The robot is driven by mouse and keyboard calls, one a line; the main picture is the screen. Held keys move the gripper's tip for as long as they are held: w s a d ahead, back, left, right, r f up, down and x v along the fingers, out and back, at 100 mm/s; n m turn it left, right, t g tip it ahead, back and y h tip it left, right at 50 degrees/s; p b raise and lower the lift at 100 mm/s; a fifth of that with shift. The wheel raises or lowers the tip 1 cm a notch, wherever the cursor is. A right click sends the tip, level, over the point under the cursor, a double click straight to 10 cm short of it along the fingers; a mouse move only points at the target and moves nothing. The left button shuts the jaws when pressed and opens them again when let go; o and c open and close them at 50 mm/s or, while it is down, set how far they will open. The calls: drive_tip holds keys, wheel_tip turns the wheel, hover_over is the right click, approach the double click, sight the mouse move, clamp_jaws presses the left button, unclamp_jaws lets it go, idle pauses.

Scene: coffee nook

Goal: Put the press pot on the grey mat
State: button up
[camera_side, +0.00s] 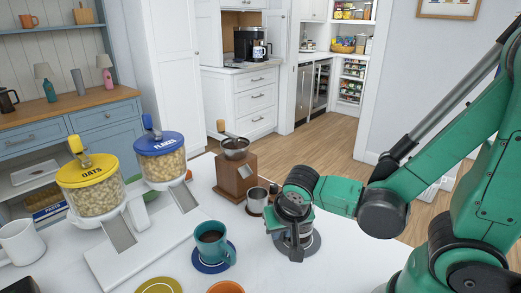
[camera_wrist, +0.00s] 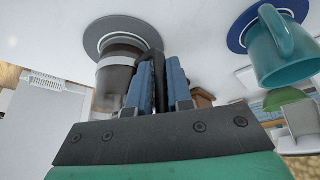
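The press pot (camera_wrist: 115,78) is a brownish see-through cylinder with a metal band and a dark handle. It shows upside down in the wrist view, with its base at the round grey mat (camera_wrist: 92,42). I cannot tell whether base and mat touch. My gripper (camera_wrist: 160,72) has its blue-padded fingers on either side of the dark handle, apparently shut on it. In the side view my gripper (camera_side: 296,250) points down over the grey mat (camera_side: 315,243) and hides much of the pot.
A teal mug (camera_side: 213,242) on a blue saucer (camera_side: 198,265) stands left of my gripper. A wooden grinder (camera_side: 235,175) and a metal cup (camera_side: 257,200) stand behind. Cereal dispensers (camera_side: 95,195) stand at the left. An orange item (camera_side: 226,287) is at the front edge.

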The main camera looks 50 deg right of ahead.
drive_tip(key=o, duration=0.4)
drive_tip(key=shift+c, duration=0.2)
drive_tip(key=shift+r, duration=0.1)
drive_tip(key=v, duration=1.2)
drive_tip(key=shift+x, duration=5.3)
drive_tip(key=shift+w+d+f, duration=0.2)
drive_tip(key=shift+f, duration=0.3)
